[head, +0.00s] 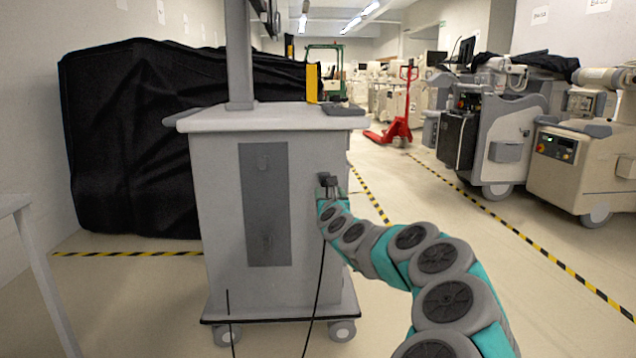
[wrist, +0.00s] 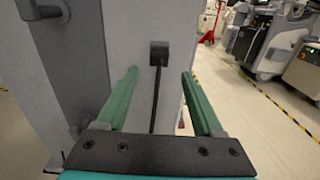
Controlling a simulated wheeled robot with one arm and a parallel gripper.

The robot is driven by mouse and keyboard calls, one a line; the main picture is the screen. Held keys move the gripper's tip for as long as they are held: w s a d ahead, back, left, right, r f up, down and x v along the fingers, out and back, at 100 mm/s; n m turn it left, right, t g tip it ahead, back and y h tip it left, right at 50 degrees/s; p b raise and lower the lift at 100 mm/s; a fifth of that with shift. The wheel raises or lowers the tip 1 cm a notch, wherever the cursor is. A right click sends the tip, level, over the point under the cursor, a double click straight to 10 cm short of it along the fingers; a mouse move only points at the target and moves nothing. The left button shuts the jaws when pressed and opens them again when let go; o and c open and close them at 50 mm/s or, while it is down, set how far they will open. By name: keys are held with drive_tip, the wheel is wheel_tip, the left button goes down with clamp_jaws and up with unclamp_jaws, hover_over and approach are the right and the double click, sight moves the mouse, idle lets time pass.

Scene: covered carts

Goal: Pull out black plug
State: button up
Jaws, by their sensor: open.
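The black plug (wrist: 158,50) sits in the narrow side face of the grey cart (head: 222,220). Its black cable (wrist: 155,100) hangs straight down from it in the wrist view. The lower cable (head: 318,290) runs down to the floor in the head view. My gripper (wrist: 160,74) is open, with one green finger left and one right of the cable. The plug lies beyond the fingertips, between them in the picture, with nothing held. In the head view my gripper (head: 328,184) is at the cart's right side, and I cannot make out the plug there.
A black covered bulk (head: 130,140) stands behind the cart at left. A red pallet jack (head: 400,118) stands at the back. Beige machines (head: 590,150) line the right side. The floor right of the cart is clear, with striped tape lines.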

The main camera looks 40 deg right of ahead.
sight(326, 186)
drive_tip(key=shift+w, duration=0.1)
drive_tip(key=x, duration=0.2)
drive_tip(key=b+x, duration=0.1)
drive_tip(key=x, duration=0.2)
drive_tip(key=shift+w+f, duration=0.15)
drive_tip(key=shift+f, duration=0.1)
drive_tip(key=shift+b+x, duration=0.8)
drive_tip(key=shift+b, duration=0.3)
drive_tip(key=shift+w+d+b, duration=0.45)
drive_tip(key=shift+w+b, duration=0.05)
drive_tip(key=shift+b, duration=0.55)
drive_tip(key=shift+w+d+r+b, duration=0.15)
drive_tip(key=shift+w+b, duration=0.1)
drive_tip(key=shift+b, duration=0.2)
drive_tip(key=shift+r+b, duration=0.1)
drive_tip(key=shift+b, duration=0.25)
clamp_jaws()
drive_tip(key=shift+s, duration=0.1)
idle(0.8)
